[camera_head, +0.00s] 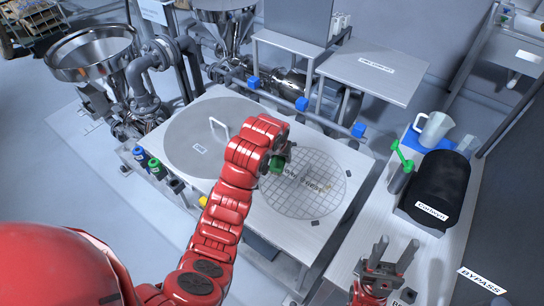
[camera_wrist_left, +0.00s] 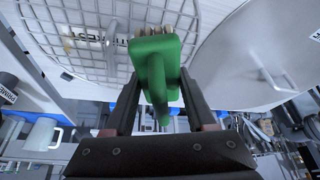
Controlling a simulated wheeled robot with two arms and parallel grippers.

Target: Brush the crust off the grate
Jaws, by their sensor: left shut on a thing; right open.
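The round wire grate (camera_head: 300,208) lies in the white table top, right of a grey round lid. It also fills the upper left of the left wrist view (camera_wrist_left: 85,62). Small pale and tan patches that look like crust (camera_head: 322,184) lie near its middle, around partly readable dark lettering. My left gripper (camera_head: 278,158) is shut on a green brush (camera_head: 277,164), over the grate's left edge. In the left wrist view the green brush (camera_wrist_left: 155,52) has tan bristles at its far end; contact with the grate is unclear. My right gripper (camera_head: 394,250) is open and empty, low at the right.
The lid (camera_head: 190,125) has an upright white handle. Blue blocks (camera_head: 302,104) sit along a rail behind the grate. A steel hopper (camera_head: 92,55) stands left.

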